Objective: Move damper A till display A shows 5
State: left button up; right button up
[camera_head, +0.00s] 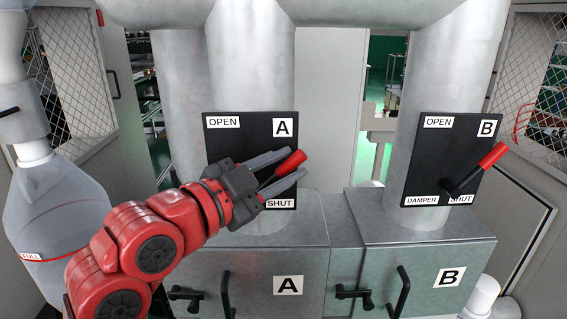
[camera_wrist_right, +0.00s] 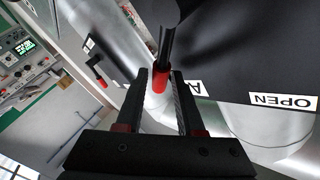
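Damper A's lever has a red grip (camera_head: 291,163) and tilts up and to the right on black plate A (camera_head: 235,128), marked OPEN at top left and SHUT at bottom right. My right gripper (camera_head: 285,168) has its fingers spread, one on each side of the grip. In the right wrist view the red grip (camera_wrist_right: 160,80) lies between the fingertips (camera_wrist_right: 158,85), with gaps visible beside it. The gripper hides the plate's lower left part. I cannot identify display A or read a number. My left gripper is not in view.
Damper B's red-gripped lever (camera_head: 493,155) stands on plate B (camera_head: 430,155) at the right. Metal boxes with black handles lie below both plates. A grey vessel marked FULL (camera_head: 55,225) is at left. A panel with a small green screen (camera_wrist_right: 24,46) shows in the wrist view.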

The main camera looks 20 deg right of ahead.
grip_shut()
jog(key=shift+f, duration=0.1)
dwell(1.3)
